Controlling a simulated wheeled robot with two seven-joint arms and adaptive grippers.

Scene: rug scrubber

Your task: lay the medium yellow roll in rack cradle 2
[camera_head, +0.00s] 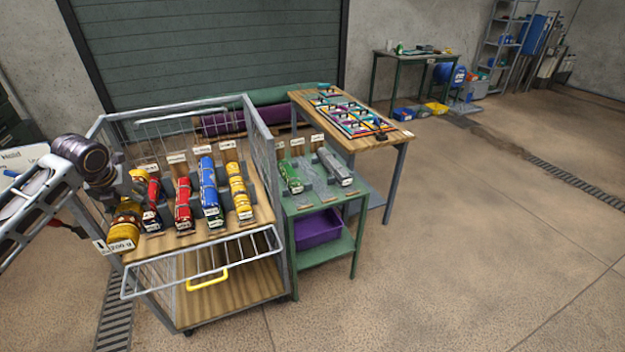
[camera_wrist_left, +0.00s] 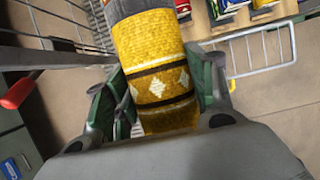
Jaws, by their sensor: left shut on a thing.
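My left gripper (camera_head: 122,208) is shut on a yellow roll (camera_head: 124,230) with dark bands, at the left front corner of the wire cart. In the left wrist view this yellow roll (camera_wrist_left: 155,70) stands between the green-sided fingers (camera_wrist_left: 160,100), and white diamonds show on its dark-edged band. A second, slimmer yellow roll (camera_head: 240,196) lies at the right end of the cart's wooden shelf. The low green table (camera_head: 350,200) right of the cart holds grey cradles, with a bare gap (camera_head: 312,172) between two rolls. Cradle numbers are too small to read. My right gripper is out of view.
A red roll (camera_head: 184,202), a blue roll (camera_head: 210,190) and a dark-red one (camera_head: 152,212) lie on the cart shelf. A green roll (camera_head: 290,176) and a grey roll (camera_head: 335,166) lie on the green table. Wire walls (camera_head: 262,150) edge the cart. Floor at right is clear.

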